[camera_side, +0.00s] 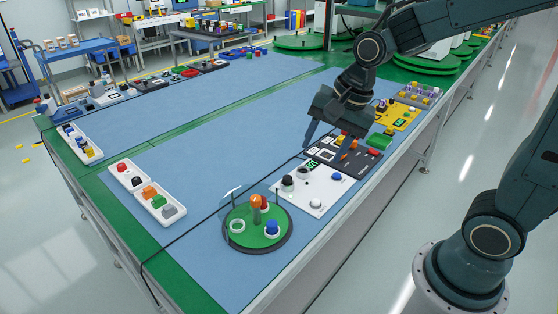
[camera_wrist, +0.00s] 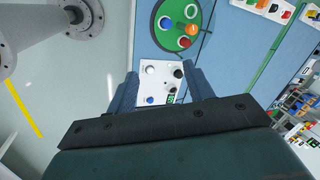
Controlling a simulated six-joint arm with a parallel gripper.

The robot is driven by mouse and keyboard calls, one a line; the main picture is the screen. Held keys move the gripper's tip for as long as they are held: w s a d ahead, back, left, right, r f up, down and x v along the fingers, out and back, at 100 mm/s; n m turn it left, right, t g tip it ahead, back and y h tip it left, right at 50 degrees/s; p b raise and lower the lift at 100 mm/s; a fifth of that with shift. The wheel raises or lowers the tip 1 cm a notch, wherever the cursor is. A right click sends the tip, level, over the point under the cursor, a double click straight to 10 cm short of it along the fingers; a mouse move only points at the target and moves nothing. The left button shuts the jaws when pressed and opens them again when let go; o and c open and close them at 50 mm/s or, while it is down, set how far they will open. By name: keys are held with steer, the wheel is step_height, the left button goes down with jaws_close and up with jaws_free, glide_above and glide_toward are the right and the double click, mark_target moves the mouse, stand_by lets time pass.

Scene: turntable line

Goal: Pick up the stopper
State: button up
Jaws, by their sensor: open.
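My gripper (camera_side: 326,150) is open and empty, held above the right side of the blue bench; its fingers also show in the wrist view (camera_wrist: 160,72). Below it lies a white panel (camera_side: 318,188) with blue, black and pale knobs. A round green turntable (camera_side: 258,240) stands nearer the side camera. On it are a blue-topped piece (camera_side: 272,228), an orange-red piece (camera_side: 264,202) and a white ring (camera_side: 237,226). In the wrist view the turntable (camera_wrist: 178,40) is beyond the fingers. I cannot tell which piece is the stopper.
A white tray (camera_side: 154,214) of coloured blocks lies on the left. A dark panel (camera_side: 330,158) and a yellow panel (camera_side: 398,118) follow along the right edge. A black cable (camera_side: 205,222) crosses the bench. The blue middle (camera_side: 215,140) is clear.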

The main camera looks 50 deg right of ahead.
steer(key=w+f+m+g+y, duration=0.1)
steer(key=w+f+m, duration=0.7)
steer(key=f+m, duration=0.3)
steer(key=shift+w+a+f+m+g, duration=0.15)
steer(key=shift+a+f+m+g, duration=0.2)
steer(key=shift+f, duration=0.35)
steer(key=shift+a, duration=0.1)
glide_above(272, 223)
steer(key=d, duration=0.2)
steer(key=shift+s+a+f, duration=0.1)
steer(key=shift+s+f, duration=0.05)
steer(key=shift+f, duration=1.25)
steer(key=shift+s+d+f, duration=0.1)
steer(key=shift+s+f, duration=0.05)
steer(key=shift+f, duration=1.2)
steer(key=shift+s+a+f, duration=0.1)
steer(key=shift+s+f, duration=0.05)
steer(key=shift+f, duration=1.25)
steer(key=shift+f, duration=0.15)
steer(key=shift+a+x, duration=0.1)
steer(key=shift+x, duration=1.15)
steer(key=shift+a+x, duration=0.15)
steer(key=shift+x, duration=1.05)
steer(key=shift+c, duration=0.4)
steer(key=c, duration=0.9)
